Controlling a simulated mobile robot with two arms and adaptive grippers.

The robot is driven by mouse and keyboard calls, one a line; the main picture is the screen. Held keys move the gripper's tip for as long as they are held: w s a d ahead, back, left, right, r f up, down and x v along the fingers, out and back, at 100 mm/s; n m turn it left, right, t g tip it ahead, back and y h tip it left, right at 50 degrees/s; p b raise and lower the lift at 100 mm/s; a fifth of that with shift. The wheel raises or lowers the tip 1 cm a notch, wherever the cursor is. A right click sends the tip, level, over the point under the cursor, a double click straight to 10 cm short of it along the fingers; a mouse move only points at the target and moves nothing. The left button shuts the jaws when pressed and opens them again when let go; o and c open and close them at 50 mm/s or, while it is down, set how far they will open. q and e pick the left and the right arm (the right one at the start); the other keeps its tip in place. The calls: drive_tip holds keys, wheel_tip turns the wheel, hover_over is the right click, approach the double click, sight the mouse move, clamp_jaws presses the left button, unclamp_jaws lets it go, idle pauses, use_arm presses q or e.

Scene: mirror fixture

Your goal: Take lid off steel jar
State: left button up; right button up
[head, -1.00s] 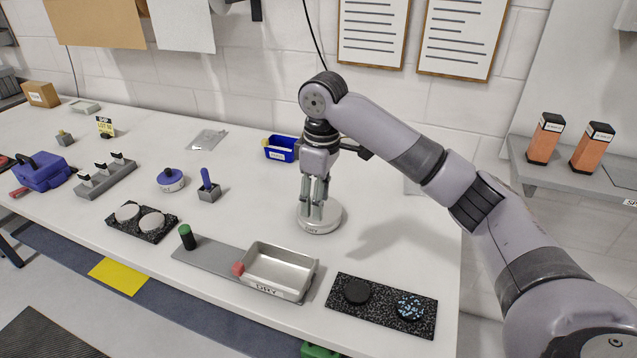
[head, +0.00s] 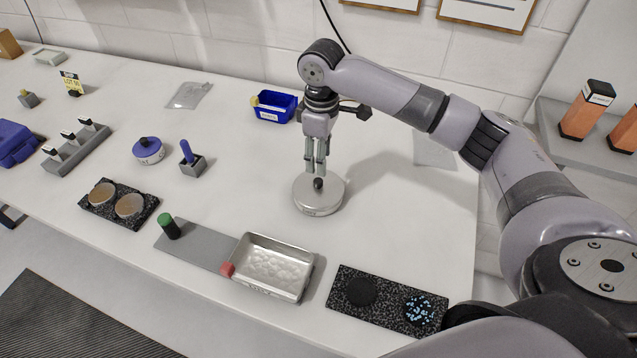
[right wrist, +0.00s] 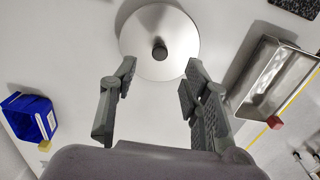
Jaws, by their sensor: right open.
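The steel jar (head: 317,205) is a low, round, pale metal vessel on the white table. Its flat lid (head: 335,188) with a small dark knob (head: 319,184) shows on top. My right gripper (head: 316,169) points down just above the knob, open and empty. In the right wrist view the lid (right wrist: 180,40) and knob (right wrist: 159,50) lie beyond the open fingertips (right wrist: 161,68), between them sideways and apart from both. The seam between lid and jar is too small to make out. My left gripper is not in view.
A steel tray (head: 310,268) with a red block (head: 227,269) stands in front of the jar. A blue bin (head: 276,117) is behind it, left of my arm. A black speckled board (head: 385,309) lies front right.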

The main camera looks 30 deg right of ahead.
sight(318, 181)
wheel_tip(318, 181, down, 3)
drive_tip(key=shift+w+r, duration=0.1)
drive_tip(key=shift+w, duration=0.05)
drive_tip(key=shift+f+p, duration=0.25)
drive_tip(key=shift+p, duration=0.1)
drive_tip(key=f, duration=0.1)
drive_tip(key=f+p, duration=0.1)
drive_tip(key=f, duration=0.2)
drive_tip(key=shift+a+f+p, duration=0.2)
drive_tip(key=shift+a+p, duration=0.05)
drive_tip(key=shift+p, duration=0.1)
drive_tip(key=shift+f, duration=0.25)
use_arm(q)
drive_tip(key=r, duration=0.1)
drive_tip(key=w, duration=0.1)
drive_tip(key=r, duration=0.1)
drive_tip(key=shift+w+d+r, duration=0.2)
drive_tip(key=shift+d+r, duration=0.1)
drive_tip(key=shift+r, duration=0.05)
use_arm(e)
drive_tip(key=shift+c, duration=0.5)
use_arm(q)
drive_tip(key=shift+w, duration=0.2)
use_arm(e)
clamp_jaws()
